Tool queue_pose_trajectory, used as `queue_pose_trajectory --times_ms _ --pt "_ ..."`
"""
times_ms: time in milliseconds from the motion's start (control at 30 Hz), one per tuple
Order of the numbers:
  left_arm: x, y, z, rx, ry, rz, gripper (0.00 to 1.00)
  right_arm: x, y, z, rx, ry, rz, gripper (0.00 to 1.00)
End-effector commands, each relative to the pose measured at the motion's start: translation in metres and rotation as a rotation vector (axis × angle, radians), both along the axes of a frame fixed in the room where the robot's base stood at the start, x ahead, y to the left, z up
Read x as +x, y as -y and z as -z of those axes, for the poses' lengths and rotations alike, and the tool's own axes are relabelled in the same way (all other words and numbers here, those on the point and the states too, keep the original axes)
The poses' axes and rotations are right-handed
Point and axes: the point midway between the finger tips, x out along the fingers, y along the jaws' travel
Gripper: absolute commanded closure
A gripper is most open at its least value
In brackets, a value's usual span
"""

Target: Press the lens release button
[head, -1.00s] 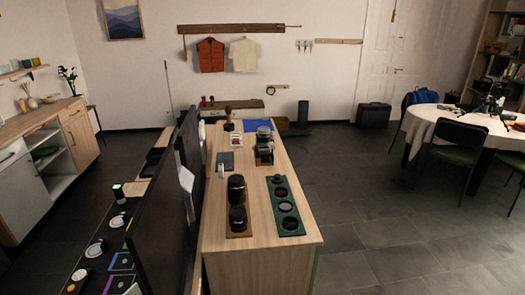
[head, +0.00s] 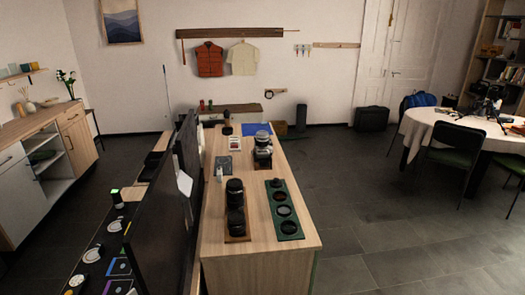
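A silver and black camera (head: 263,146) stands on the wooden counter (head: 262,262), towards its far right side. It is small in the picture, and I cannot make out a lens release button on it. Two black lenses (head: 235,193) stand one in front of the other on a brown board nearer to me. A dark device on a tripod (head: 487,106) stands on the round table (head: 425,126) at the right; I cannot tell whether it is a camera. Neither of my grippers is in view.
A green tray (head: 291,235) with round dark items lies right of the lenses. A tall dark panel (head: 160,215) runs along the counter's left side. A dark chair (head: 452,155) stands before the round table. The floor (head: 350,200) between counter and table is clear.

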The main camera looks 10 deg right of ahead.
Motion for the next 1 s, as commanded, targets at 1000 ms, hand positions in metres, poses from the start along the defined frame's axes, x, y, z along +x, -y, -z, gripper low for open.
queue_pose_trajectory --times_ms 1000 --pt "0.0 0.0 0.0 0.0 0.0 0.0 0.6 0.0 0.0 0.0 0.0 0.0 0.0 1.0"
